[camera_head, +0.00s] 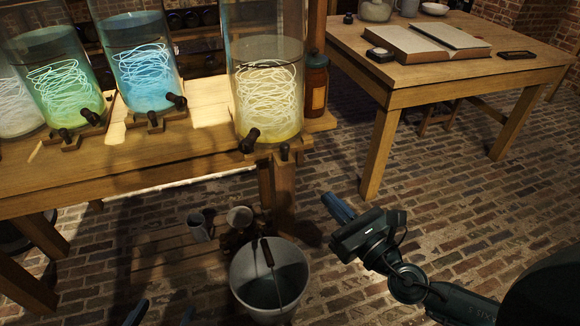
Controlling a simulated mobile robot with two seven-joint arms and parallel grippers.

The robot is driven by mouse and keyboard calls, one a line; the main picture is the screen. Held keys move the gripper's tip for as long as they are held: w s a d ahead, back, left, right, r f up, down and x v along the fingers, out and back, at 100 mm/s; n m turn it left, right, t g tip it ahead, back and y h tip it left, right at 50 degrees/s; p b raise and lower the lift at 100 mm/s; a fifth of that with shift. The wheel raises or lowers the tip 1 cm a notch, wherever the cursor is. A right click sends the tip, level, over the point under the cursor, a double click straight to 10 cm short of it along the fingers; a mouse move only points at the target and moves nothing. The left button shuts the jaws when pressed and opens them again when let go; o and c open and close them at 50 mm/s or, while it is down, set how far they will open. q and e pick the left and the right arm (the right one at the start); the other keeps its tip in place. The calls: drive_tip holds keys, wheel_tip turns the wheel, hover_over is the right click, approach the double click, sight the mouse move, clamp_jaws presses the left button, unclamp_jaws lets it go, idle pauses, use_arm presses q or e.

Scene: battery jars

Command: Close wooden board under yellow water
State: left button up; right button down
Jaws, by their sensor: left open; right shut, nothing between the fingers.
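The jar of yellow water (268,110) stands at the right end of the long wooden table, with pale squiggly strands inside. A small wooden board (264,151) shows under its front edge, beside a dark tap (249,140) and a smaller dark knob (285,151). How far the board sticks out is hard to tell. My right gripper (338,207) is shut and empty, below and right of the jar, apart from it. My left gripper (160,316) is open at the bottom edge, mostly out of frame, far from the jar.
Blue (145,83) and green (65,90) jars stand left on the table (190,138). A grey bucket (262,299), mugs (200,227) and a low slatted platform (160,255) are below. A second table (420,83) holds an open book. Brick floor (450,200) is clear right of my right gripper.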

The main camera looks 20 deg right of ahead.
sight(287, 154)
drive_tip(key=p+x, duration=0.1)
drive_tip(key=x, duration=1.1)
drive_tip(key=shift+w+a+r+p, duration=0.1)
drive_tip(key=shift+w+a+p, duration=0.15)
drive_tip(key=shift+p, duration=0.1)
drive_tip(key=shift+w+a, duration=0.1)
drive_tip(key=shift+w, duration=0.35)
use_arm(q)
drive_tip(key=shift+s+a+r+n, duration=0.15)
drive_tip(key=shift+a+r, duration=0.05)
drive_tip(key=shift+r, duration=0.35)
drive_tip(key=shift+s+a+r+n, duration=0.1)
drive_tip(key=shift+a+r+n, duration=0.05)
drive_tip(key=shift+r, duration=0.35)
use_arm(e)
drive_tip(key=shift+w, duration=0.1)
